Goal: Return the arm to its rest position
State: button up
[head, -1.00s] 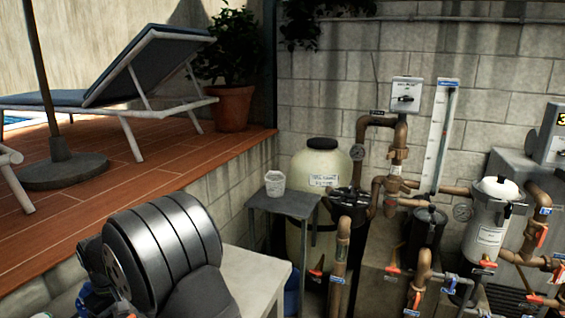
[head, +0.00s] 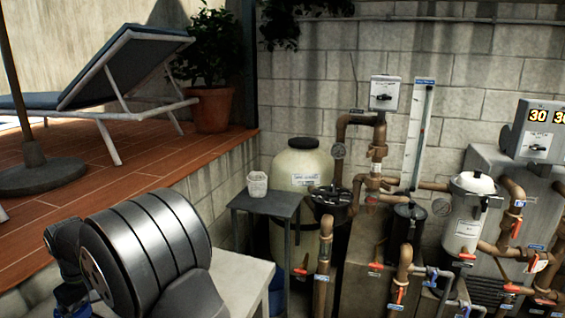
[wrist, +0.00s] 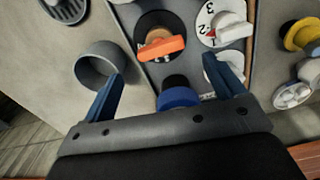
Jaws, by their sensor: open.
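My gripper (wrist: 164,66) shows in the wrist view with its two blue fingers spread apart and nothing held between them. Beyond the fingers is a grey panel (wrist: 188,72) with an orange-handled knob (wrist: 162,47), a white numbered dial (wrist: 222,22) and a blue round knob (wrist: 178,98). The blue knob appears between the fingers in the picture; its distance from them is unclear. A grey open cylinder (wrist: 100,66) lies beyond the left finger. In the head view, a dark ribbed part of my arm fills the lower left; the fingers cannot be made out there.
In the head view, a small grey table (head: 266,204) holds a white cup (head: 257,184). Pipes, a tan tank (head: 302,165) and a white filter (head: 468,215) crowd the right. A lounger (head: 120,65) stands on the raised wooden deck (head: 120,180). A yellow knob (wrist: 298,34) is at the wrist view's right.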

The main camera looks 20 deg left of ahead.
notch_tip(320, 180, up, 11)
notch_tip(320, 180, down, 17)
jog(key=shift+f, duration=0.1)
jog(key=shift+n, duration=0.3)
jog(key=n, duration=0.3)
jog(key=shift+n, duration=0.4)
jog(key=shift+r+n, duration=0.2)
jog(key=shift+n, duration=0.2)
notch_tip(320, 180, up, 17)
jog(key=w+f+m+y, duration=0.2)
jog(key=w+f+y, duration=0.1)
jog(key=f, duration=0.1)
jog(key=shift+w+d+f, duration=0.15)
jog(key=shift+w+f, duration=0.2)
jog(key=shift+w, duration=0.05)
